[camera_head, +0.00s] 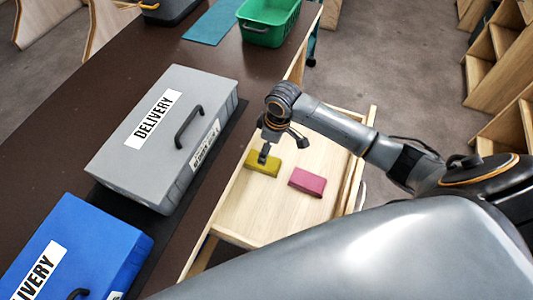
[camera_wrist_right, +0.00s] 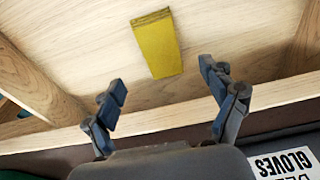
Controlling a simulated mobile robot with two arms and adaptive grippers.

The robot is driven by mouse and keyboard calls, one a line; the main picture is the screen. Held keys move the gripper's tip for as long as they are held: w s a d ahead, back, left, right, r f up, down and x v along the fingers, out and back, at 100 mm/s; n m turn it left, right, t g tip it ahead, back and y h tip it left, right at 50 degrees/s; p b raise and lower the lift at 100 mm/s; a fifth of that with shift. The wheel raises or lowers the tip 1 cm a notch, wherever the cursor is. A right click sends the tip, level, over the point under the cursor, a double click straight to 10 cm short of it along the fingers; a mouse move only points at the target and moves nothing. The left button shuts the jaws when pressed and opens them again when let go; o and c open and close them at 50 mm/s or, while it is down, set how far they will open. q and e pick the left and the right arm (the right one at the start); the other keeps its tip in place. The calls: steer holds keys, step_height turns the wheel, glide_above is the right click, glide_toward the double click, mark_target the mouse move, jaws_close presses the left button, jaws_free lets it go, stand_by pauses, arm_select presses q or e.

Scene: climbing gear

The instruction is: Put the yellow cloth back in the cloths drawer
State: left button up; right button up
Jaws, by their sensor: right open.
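A folded yellow cloth (camera_head: 262,164) lies flat on the floor of an open wooden drawer (camera_head: 243,214). A folded pink cloth (camera_head: 307,181) lies to its right in the same drawer. My right gripper (camera_head: 268,152) is over the drawer by the yellow cloth in the head view and hides part of it. In the right wrist view the right gripper (camera_wrist_right: 168,92) is open and empty, with the yellow cloth (camera_wrist_right: 156,45) beyond and between its fingertips. My left gripper is not in view.
A grey case (camera_head: 165,135) marked DELIVERY and a blue case (camera_head: 70,255) stand on the dark table (camera_head: 80,95) left of the drawer. A green bin (camera_head: 268,22) stands at the back. Wooden shelving (camera_head: 495,60) is at the right.

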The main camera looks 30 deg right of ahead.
steer(key=shift+s+d+r, duration=0.1)
steer(key=shift+s+r, duration=0.05)
steer(key=shift+r, duration=0.8)
steer(key=shift+s+d+r, duration=0.1)
steer(key=shift+r, duration=0.8)
